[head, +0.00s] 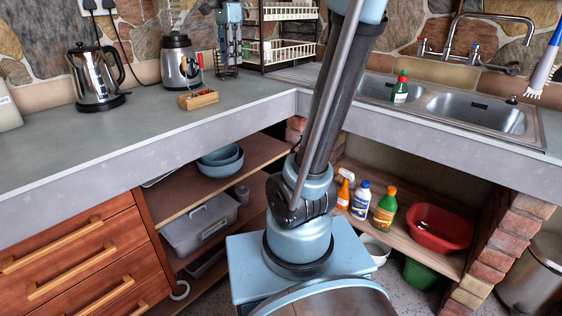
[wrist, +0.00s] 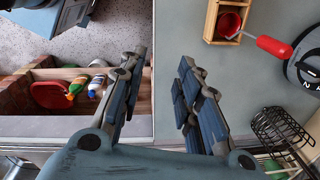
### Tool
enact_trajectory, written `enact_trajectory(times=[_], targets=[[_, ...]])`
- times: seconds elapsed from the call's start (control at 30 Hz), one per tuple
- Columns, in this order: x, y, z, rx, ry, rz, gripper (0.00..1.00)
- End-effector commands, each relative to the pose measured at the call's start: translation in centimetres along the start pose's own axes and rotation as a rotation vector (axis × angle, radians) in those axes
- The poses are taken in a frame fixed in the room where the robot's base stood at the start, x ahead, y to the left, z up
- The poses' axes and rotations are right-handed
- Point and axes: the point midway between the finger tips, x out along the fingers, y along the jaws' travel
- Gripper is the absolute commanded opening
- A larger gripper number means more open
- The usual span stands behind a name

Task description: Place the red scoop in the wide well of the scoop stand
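The scoop stand (head: 198,99) is a small wooden box on the left counter; it also shows at the top of the wrist view (wrist: 209,22), partly cut off. The red scoop (head: 201,62) leans in it with its handle up. In the wrist view, the scoop's red cup (wrist: 229,20) sits inside a compartment and its handle (wrist: 273,46) sticks out to the right. I cannot tell whether that compartment is the wide one. My gripper (wrist: 160,62) is open and empty, fingers wide apart. In the head view my gripper (head: 230,50) is right of and behind the stand.
A blender (head: 180,62) stands just behind the stand, and a steel kettle (head: 95,76) is further left. A black wire basket (wrist: 280,130) and a dish rack (head: 285,50) are near my gripper. Counter in front of the stand is clear. The sink (head: 470,110) is right.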

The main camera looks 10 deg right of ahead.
Motion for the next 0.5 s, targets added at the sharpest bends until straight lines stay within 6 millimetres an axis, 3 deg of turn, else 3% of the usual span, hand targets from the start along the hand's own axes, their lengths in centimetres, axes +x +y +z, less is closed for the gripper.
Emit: enact_trajectory(times=[0.03,0.27,0.5], targets=[[1.4,1.9,-0.5,-0.056,0.002,-0.006,0.31],[8.3,9.4,-2.0,-0.374,0.021,-0.035,0.31],[16.6,17.1,-2.6,-0.704,0.054,-0.056,0.31]])
